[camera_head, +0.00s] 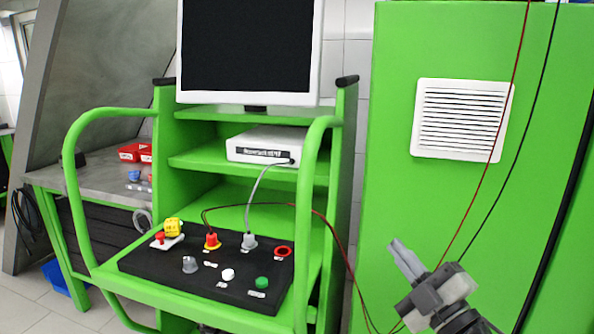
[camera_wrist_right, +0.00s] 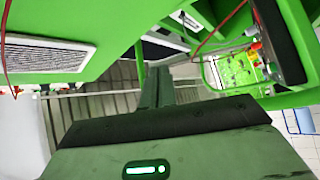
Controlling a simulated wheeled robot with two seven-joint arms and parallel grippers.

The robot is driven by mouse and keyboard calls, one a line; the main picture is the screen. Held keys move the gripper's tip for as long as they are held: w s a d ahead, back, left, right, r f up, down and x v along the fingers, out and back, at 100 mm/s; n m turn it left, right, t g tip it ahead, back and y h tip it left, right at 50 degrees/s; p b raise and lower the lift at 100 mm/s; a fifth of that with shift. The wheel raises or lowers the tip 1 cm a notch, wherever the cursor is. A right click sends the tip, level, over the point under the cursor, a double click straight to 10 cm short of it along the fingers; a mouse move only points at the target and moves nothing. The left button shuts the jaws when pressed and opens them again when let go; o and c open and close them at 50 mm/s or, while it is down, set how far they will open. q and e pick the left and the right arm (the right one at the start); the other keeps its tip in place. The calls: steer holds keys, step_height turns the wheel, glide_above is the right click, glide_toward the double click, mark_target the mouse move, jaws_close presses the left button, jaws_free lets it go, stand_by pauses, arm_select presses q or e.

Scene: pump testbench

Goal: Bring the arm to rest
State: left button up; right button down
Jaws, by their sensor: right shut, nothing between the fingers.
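My right gripper (camera_head: 398,249) is in the lower right of the head view, in front of the green cabinet (camera_head: 450,200). Its grey fingers are together and point up and to the left. Nothing is held between them. It is apart from the bench panel and the cart frame to its left. My left gripper is not in view.
A green cart with a monitor (camera_head: 250,50) and a white device (camera_head: 266,144) carries a black panel (camera_head: 150,262) with buttons and plugs. Red and black cables hang close to my right gripper. A white vent (camera_head: 462,119) is on the cabinet; it also shows in the wrist view (camera_wrist_right: 45,55).

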steer(key=s+f+m+g+h, duration=0.25)
steer(key=s+f+m, duration=0.2)
steer(key=f, duration=0.55)
steer(key=s+f+m+g+h, duration=0.2)
steer(key=s+f+m+h, duration=0.25)
steer(key=f, duration=0.55)
steer(key=s+a+f+m+g, duration=0.2)
steer(key=s+f+m+g, duration=0.3)
steer(key=s+f, duration=0.8)
steer(key=shift+s+m, duration=0.45)
steer(key=shift+m, duration=0.15)
steer(key=shift+g, duration=0.25)
